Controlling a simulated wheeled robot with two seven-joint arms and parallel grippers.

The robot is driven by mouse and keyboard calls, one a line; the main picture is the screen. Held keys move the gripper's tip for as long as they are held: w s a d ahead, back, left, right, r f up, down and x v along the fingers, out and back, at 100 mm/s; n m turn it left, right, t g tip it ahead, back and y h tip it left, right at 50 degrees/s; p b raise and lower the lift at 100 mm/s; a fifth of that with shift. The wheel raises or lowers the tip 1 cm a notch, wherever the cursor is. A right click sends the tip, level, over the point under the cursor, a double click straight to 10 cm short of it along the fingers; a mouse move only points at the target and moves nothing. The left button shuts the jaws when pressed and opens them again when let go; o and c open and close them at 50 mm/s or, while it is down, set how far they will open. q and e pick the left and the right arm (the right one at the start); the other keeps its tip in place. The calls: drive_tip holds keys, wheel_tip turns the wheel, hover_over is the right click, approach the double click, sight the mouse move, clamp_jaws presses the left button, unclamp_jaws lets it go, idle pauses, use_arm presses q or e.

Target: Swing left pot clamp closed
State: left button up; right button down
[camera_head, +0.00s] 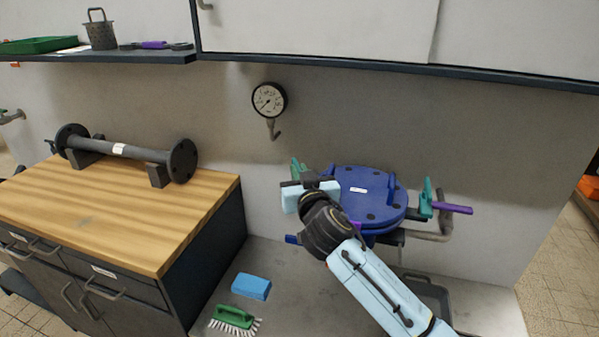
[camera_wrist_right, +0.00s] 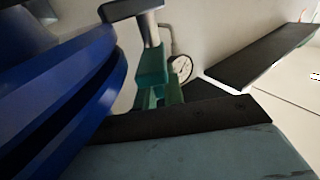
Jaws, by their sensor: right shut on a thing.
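The blue pot (camera_head: 365,196) with its bolted round lid stands against the wall right of centre. The left pot clamp (camera_head: 296,167) shows as a teal upright piece behind my right gripper (camera_head: 308,183); much of it is hidden by the gripper. The right gripper is at the pot's left side, shut on the left clamp, though its fingertips are mostly covered. In the right wrist view the teal clamp (camera_wrist_right: 152,72) stands beside the blue rim (camera_wrist_right: 75,85), beyond a dark finger (camera_wrist_right: 185,120). The other clamp (camera_head: 427,198), teal with a purple handle, is on the pot's right. My left gripper is out of view.
A wooden-topped bench (camera_head: 110,220) with a flanged pipe (camera_head: 120,150) stands at left. A blue sponge (camera_head: 251,286) and green brush (camera_head: 234,317) lie below. Wall cabinets (camera_head: 320,30) overhang the back.

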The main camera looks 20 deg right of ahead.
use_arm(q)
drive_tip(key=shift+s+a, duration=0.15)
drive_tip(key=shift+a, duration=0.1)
use_arm(e)
drive_tip(key=c, duration=1.5)
unclamp_jaws()
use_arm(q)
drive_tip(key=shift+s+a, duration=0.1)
